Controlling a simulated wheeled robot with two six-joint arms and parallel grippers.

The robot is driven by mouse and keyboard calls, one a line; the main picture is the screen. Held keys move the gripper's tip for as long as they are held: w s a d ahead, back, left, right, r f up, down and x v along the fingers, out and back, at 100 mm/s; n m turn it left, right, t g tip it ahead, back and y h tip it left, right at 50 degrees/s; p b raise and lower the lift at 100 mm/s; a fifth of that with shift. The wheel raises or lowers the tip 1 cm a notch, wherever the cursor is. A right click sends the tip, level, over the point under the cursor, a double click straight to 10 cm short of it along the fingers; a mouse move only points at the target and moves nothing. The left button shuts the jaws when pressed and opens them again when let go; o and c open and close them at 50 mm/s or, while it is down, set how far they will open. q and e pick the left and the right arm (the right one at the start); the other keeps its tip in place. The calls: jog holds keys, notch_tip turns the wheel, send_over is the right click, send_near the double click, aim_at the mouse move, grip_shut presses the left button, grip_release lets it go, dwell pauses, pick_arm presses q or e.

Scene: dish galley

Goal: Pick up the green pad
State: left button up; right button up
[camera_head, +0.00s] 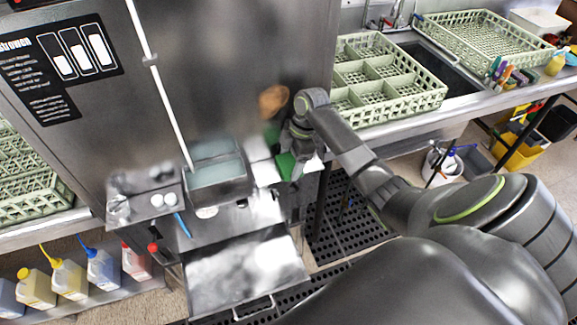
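The green pad (285,166) shows as a small bright green patch on the steel counter, at the right end of the work surface. My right gripper (299,170) points down right over it, and its fingers hide part of the pad. I cannot tell whether the fingers touch the pad or are closed on it. My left gripper is not in view.
A steel bin (217,183) of pale liquid stands left of the pad, beside a small tray (146,193) with white round items. An open drawer (246,273) juts out below. Green racks (387,76) stand on the right counter. Bottles (70,280) stand lower left.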

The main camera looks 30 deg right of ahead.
aim_at(291, 162)
jog(key=c, duration=0.4)
jog(key=shift+r+b, duration=0.15)
jog(key=shift+b, duration=0.25)
jog(key=shift+s+r, duration=0.1)
jog(key=shift+r, duration=0.25)
notch_tip(291, 162, up, 5)
jog(key=shift+r+b, duration=0.2)
jog(key=shift+b, duration=0.95)
jog(key=s+a, duration=0.2)
jog(key=s, duration=0.7)
jog(key=s+a+b, duration=0.1)
jog(key=s+a, duration=0.1)
jog(key=s, duration=0.8)
jog(key=shift+a+r, duration=0.3)
jog(key=shift+a, duration=0.05)
